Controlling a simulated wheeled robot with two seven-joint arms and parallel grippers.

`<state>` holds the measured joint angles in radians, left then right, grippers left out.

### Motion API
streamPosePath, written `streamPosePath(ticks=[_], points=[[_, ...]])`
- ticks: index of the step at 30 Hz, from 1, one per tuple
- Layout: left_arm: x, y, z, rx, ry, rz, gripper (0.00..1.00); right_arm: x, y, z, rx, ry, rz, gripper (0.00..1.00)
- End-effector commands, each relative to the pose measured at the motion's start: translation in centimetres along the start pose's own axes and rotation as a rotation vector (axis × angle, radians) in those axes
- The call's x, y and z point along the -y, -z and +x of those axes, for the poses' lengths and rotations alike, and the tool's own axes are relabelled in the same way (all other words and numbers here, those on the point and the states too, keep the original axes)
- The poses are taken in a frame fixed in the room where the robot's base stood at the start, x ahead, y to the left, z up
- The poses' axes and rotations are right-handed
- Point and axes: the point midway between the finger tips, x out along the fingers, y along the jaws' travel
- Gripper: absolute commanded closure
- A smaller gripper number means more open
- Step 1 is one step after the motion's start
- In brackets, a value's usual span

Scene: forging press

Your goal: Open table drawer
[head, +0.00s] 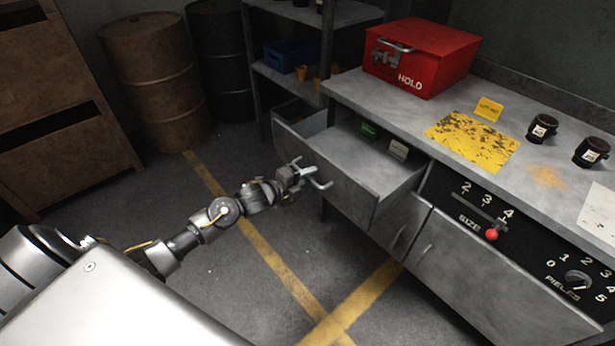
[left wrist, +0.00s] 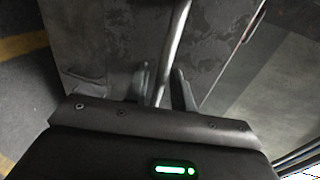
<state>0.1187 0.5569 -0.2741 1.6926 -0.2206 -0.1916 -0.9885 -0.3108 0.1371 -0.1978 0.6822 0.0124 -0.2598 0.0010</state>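The table drawer (head: 345,190) is pulled out from the grey workbench. Inside it, a green item (head: 369,130) and a pale one (head: 398,149) show near the back. A metal bar handle (head: 321,182) is on its front. My left gripper (head: 305,171) is at the handle. In the left wrist view, the handle bar (left wrist: 176,45) runs between the two fingers of my left gripper (left wrist: 164,85). The fingers stand apart, with a gap between the bar and the right finger. My right gripper is not in view.
A red HOLD box (head: 420,58) and black cups (head: 541,128) stand on the workbench (head: 350,90). Cabinet doors and a SIZE slider panel (head: 470,215) are right of the drawer. The floor before the drawer is clear.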

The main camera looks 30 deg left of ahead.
Motion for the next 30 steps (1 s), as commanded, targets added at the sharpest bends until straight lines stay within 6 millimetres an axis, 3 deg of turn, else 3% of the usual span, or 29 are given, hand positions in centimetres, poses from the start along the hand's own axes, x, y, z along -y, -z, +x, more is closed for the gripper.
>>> streamPosePath(ticks=[8, 21, 30], points=[[-0.1, 0.0, -0.7, 0.000, -0.002, 0.001, 0.75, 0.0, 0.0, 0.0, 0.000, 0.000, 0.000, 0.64], [-0.2, 0.0, -8.8, 0.000, -0.003, 0.001, 0.75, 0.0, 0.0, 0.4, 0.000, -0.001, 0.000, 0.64], [-0.1, 0.0, -10.8, 0.000, -0.001, 0.000, 0.75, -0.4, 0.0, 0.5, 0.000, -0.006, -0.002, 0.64]])
